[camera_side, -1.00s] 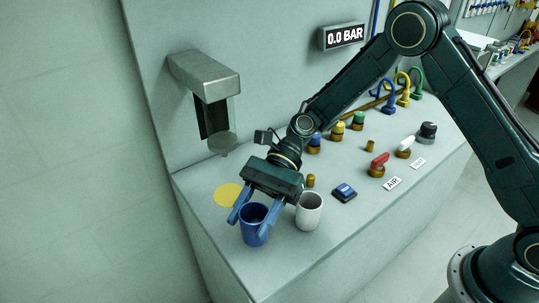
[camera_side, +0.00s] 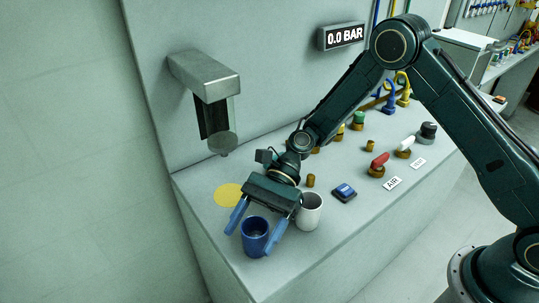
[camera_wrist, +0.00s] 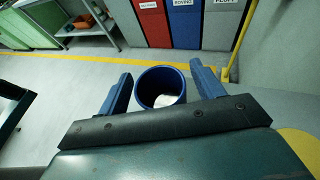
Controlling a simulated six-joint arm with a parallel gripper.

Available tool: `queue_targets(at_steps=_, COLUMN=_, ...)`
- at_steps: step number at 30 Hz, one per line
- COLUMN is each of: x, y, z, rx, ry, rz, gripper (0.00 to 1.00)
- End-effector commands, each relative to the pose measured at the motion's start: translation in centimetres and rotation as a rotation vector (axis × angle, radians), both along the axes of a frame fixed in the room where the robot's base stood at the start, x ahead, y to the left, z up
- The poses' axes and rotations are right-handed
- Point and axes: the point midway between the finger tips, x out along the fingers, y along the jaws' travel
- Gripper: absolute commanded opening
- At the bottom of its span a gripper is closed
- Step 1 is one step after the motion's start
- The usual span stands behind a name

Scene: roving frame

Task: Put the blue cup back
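The blue cup (camera_side: 255,238) stands upright near the front left edge of the bench (camera_side: 310,262). My gripper (camera_side: 250,241) is open, with one blue finger on each side of the cup. In the wrist view the cup (camera_wrist: 161,88) sits between the spread fingers, with a gap on both sides. A pale patch shows inside it. A yellow disc (camera_side: 228,195) lies bare on the bench behind the gripper. A white cup (camera_side: 309,212) stands just right of my gripper, partly covered by it.
A grey dispenser (camera_side: 205,76) juts from the wall panel above the disc. To the right are a blue button (camera_side: 344,193), a red-handled valve (camera_side: 379,161) and several coloured knobs and hoses. The bench's front edge is close to the blue cup.

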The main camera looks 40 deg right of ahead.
Motion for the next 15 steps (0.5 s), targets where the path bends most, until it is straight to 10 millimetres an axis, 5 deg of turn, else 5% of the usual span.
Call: queue_targets(at_steps=15, x=0.36, y=-0.74, z=0.63, rx=0.0, ry=-0.001, rz=-0.001, gripper=0.67)
